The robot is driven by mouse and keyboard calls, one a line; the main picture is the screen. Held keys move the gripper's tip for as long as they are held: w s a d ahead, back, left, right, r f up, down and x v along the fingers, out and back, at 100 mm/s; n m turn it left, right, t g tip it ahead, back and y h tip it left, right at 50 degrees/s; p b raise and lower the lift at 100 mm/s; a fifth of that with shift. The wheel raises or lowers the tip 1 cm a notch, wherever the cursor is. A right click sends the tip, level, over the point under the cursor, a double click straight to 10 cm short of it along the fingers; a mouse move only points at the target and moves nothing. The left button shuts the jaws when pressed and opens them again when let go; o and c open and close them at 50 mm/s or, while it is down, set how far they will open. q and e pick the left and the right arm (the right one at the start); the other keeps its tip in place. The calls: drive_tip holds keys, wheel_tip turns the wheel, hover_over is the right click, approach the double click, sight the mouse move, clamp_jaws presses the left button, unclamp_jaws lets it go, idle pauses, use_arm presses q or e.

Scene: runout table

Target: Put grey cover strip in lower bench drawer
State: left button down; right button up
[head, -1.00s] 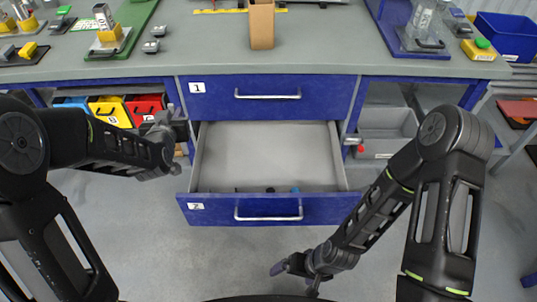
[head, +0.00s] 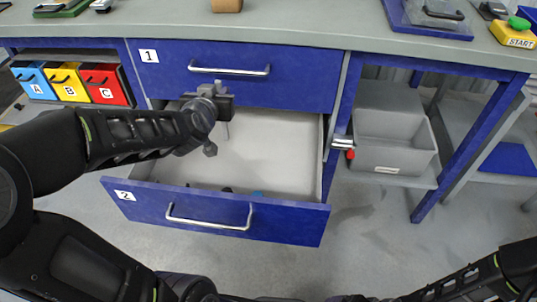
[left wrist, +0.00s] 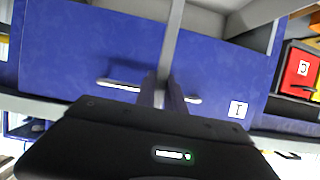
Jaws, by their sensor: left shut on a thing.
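My left gripper (head: 222,99) is above the back part of the open lower drawer, in front of the upper drawer. It is shut on the grey cover strip (head: 226,131), a thin piece that shows below the fingers. In the left wrist view the strip (left wrist: 174,42) runs up from between the fingers (left wrist: 163,92). The lower drawer (head: 215,214), labelled 2, is pulled out, with a grey inside. A few small dark things and a blue one (head: 257,194) lie by its front wall, mostly hidden. My right arm shows at the lower right; its gripper is not visible.
The upper drawer (head: 235,76), labelled 1, is shut. Blue, yellow and red bins (head: 104,84) stand left under the bench. A grey bin (head: 395,157) is on a shelf to the right. The bench top (head: 300,27) lies above.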

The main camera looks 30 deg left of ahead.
sight(227, 136)
use_arm(q)
drive_tip(key=shift+d+f, duration=0.25)
drive_tip(key=shift+f, duration=0.05)
wheel_tip(227, 136, down, 14)
drive_tip(key=b, duration=0.7)
drive_tip(key=shift+b, duration=0.3)
drive_tip(key=w, duration=0.1)
drive_tip(key=w+a, duration=0.1)
drive_tip(key=w, duration=0.2)
drive_tip(key=shift+w+a+r+b, duration=0.1)
drive_tip(key=shift+w+a+b, duration=0.05)
drive_tip(key=shift+a+b, duration=0.15)
use_arm(e)
wheel_tip(227, 136, down, 8)
drive_tip(key=w+d, duration=0.1)
drive_tip(key=w, duration=0.1)
drive_tip(key=shift+d+f+t, duration=0.2)
drive_tip(key=shift+t, duration=0.1)
